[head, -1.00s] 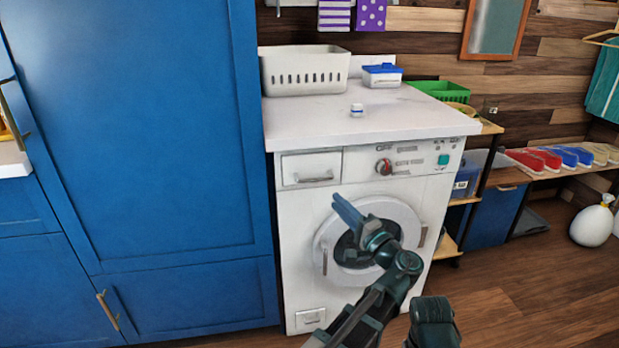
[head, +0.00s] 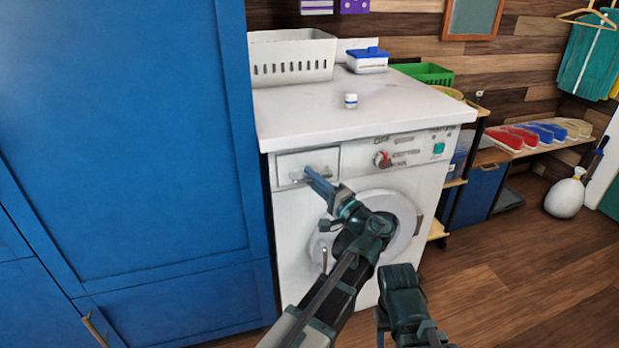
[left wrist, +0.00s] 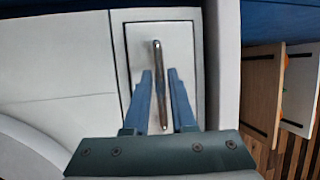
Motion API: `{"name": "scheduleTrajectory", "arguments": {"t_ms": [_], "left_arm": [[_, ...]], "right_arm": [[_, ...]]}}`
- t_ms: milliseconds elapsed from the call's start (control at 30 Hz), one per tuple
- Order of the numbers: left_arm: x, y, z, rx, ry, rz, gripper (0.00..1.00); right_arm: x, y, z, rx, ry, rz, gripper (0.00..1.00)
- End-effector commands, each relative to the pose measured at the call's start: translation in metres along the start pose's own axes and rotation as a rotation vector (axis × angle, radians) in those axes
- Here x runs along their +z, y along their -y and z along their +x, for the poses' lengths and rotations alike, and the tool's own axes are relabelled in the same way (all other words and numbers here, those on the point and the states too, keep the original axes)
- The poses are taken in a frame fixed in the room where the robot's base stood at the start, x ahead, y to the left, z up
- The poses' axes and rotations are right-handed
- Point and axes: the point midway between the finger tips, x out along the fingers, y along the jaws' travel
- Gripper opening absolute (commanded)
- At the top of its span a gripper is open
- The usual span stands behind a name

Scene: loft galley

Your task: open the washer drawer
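The white washer (head: 345,265) stands beside the tall blue cabinet. Its drawer (head: 290,163) is at the top left of the front and looks flush, closed. My left gripper (head: 313,174) is at the drawer front, its blue fingertips overlapping the handle there. In the left wrist view the drawer front (left wrist: 181,35) fills the top middle. The handle bar (left wrist: 157,58) appears upright between the two fingers, with gaps on both sides. The left gripper is open; I see no clear contact with the handle. A dark arm part shows at lower right in the head view, but no right fingers.
The round door (head: 405,215) is below the drawer. The blue cabinet (head: 125,140) borders the left side.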

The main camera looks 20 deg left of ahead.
Motion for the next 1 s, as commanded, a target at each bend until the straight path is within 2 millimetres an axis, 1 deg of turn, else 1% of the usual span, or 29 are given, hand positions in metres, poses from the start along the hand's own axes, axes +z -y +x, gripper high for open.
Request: {"name": "scheduleTrajectory", "arguments": {"t_ms": [33, 100, 1000], "left_arm": [[0.0001, 0.0, 0.0, 0.0, 0.0, 0.0, 0.13], [0.0002, 0.0, 0.0, 0.0, 0.0, 0.0, 0.0], [0.0004, -0.0004, 0.0, 0.001, 0.001, 0.0, 0.0]], "right_arm": [[0.0, 0.0, 0.0, 0.0, 0.0, 0.0, 0.5], [-0.0001, 0.0, 0.0, 0.0, 0.0, 0.0, 0.5], [-0.0001, 0.0, 0.0001, 0.0, 0.0, 0.0, 0.5]]}}
